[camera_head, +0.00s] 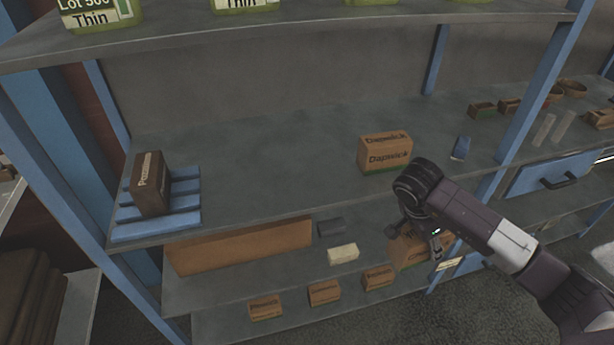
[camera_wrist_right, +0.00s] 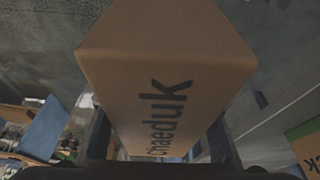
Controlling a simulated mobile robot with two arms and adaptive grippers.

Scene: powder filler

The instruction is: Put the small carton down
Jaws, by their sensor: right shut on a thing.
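A brown carton marked "Chaeduk" (camera_wrist_right: 160,65) fills the middle of the right wrist view. My right gripper (camera_wrist_right: 158,138) is shut on it, with a dark finger along each side. In the head view my right arm comes in from the right, and its gripper (camera_head: 424,238) hangs in front of the shelf unit, below the middle shelf's front edge. A brown carton (camera_head: 408,251) shows just beside and behind this gripper; I cannot tell whether it is the held one. My left gripper is not in view.
The middle shelf (camera_head: 270,165) has wide free room between the dark carton (camera_head: 150,184) on a blue rack (camera_head: 155,228) and the "Dapwick" carton (camera_head: 385,152). Several small cartons, a pale block (camera_head: 343,254) and a long brown box (camera_head: 240,247) are lower down. Blue posts (camera_head: 540,85) frame the unit.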

